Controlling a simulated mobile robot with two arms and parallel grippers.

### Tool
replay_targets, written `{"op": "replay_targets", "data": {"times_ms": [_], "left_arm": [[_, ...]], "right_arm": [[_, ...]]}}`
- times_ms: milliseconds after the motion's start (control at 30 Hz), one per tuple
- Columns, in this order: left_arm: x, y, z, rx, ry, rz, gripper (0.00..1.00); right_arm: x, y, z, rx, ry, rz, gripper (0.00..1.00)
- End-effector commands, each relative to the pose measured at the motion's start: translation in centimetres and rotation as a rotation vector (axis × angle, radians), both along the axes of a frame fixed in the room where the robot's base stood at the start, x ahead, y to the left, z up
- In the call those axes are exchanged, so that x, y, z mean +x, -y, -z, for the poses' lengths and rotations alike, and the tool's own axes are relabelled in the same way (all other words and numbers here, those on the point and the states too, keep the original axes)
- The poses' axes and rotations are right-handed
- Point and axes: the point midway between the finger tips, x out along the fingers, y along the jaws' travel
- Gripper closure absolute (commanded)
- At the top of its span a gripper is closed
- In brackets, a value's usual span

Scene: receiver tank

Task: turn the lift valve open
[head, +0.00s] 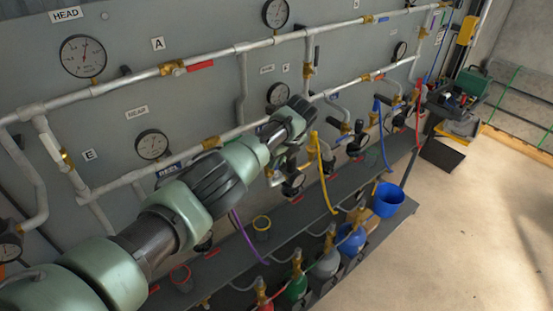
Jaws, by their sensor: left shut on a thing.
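My left arm reaches from the lower left across the grey pipe panel (205,60). My left gripper (284,166) is at the lower pipes near the panel's middle, partly hidden by my own wrist. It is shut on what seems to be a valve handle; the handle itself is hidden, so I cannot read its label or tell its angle. My right gripper is not in view.
Several round gauges, one at the upper left (83,56), stand out from the panel. Below are a dark shelf (335,193), several gas bottles such as a green one (296,287), and a blue bucket (387,199). Yellow and purple hoses hang nearby.

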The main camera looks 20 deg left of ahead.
Motion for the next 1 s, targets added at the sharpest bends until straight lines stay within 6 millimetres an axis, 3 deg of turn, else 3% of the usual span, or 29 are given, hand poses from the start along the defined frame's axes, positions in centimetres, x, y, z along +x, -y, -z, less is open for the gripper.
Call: {"op": "replay_targets", "data": {"times_ms": [100,133,200,567,1000], "left_arm": [[-0.1,-0.1,0.1,0.005,-0.003,0.001,1.0],[-0.1,-0.1,0.1,0.005,-0.003,0.001,0.79],[-0.1,-0.1,0.1,0.004,-0.003,0.001,0.63],[0.0,0.0,-0.2,0.003,-0.001,0.0,0.63],[-1.3,2.1,-5.7,0.003,0.0,0.001,0.63]], "right_arm": [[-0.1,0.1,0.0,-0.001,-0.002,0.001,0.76],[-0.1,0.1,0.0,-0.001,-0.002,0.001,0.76],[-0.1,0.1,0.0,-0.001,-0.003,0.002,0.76],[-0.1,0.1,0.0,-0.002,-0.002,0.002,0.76],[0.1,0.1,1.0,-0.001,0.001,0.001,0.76]]}}
